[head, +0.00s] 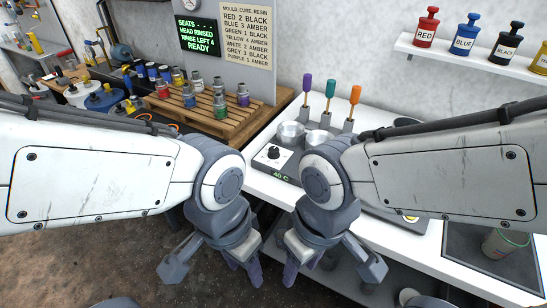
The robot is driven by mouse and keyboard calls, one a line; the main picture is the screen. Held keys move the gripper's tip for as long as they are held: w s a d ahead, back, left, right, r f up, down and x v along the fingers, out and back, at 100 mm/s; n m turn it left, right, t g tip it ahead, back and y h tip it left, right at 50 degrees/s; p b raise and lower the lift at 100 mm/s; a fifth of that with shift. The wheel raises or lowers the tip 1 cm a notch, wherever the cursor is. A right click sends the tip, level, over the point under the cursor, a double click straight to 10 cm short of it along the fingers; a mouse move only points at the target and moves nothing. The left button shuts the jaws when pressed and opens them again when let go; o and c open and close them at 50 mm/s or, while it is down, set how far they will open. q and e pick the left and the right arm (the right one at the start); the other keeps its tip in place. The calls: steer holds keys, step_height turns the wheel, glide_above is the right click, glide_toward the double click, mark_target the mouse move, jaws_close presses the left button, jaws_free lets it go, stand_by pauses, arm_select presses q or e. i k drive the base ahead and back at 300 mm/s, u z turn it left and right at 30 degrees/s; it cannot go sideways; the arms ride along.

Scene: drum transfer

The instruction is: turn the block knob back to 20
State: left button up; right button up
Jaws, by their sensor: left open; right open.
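The block (264,163) is a white unit on the white bench, between my two wrists. Its black knob (274,152) is on its top face, and the knob's pointer is too small to read. Its green display (280,175) reads 40 C. Two metal cups (291,133) sit at its back, and my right wrist hides part of its right side. My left gripper (212,278) is open and empty, low in front of the bench. My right gripper (332,278) is also open and empty, low in front, apart from the knob.
Purple, teal and orange handled tools (330,90) stand behind the block. A wooden pallet (208,112) with several small drums is at left. A wall shelf (470,55) holds coloured bottles. A dark tray with a glass (505,243) is at right.

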mark_target(274, 153)
steer(key=u, duration=0.05)
steer(key=k, duration=0.3)
steer(key=z, duration=0.7)
steer(key=i, duration=0.75)
steer(key=u, duration=1.35)
